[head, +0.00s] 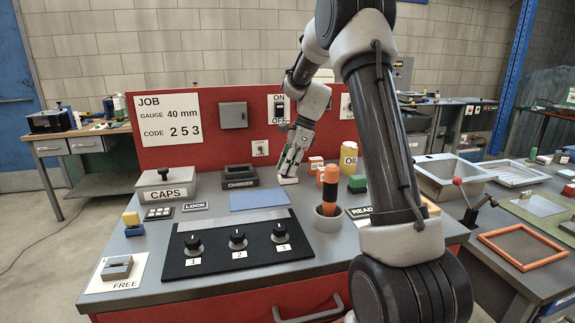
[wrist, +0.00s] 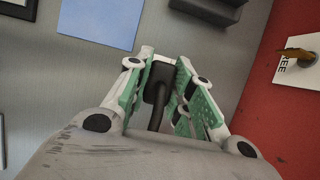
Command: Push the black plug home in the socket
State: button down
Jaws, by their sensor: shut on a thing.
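My gripper (head: 292,166) is low over the back of the grey bench, in front of the red panel. In the wrist view its green and white fingers (wrist: 162,84) are shut on the black plug (wrist: 157,82). A dark cable runs from the plug back towards the wrist. In the head view the plug is hidden by the fingers. A small white block (head: 288,181) shows at the fingertips there and could be the socket. The plug's front end is hidden, so I cannot tell how deep it sits.
The dark charger (head: 240,177) and the blue mat (head: 258,200) lie left of my gripper. The red panel (head: 205,146) rises close behind.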

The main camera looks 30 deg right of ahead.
jog(key=c, duration=1.2)
grip_release()
jog(key=shift+o, duration=0.2)
jog(key=v, duration=1.2)
jog(key=shift+s+a, duration=0.1)
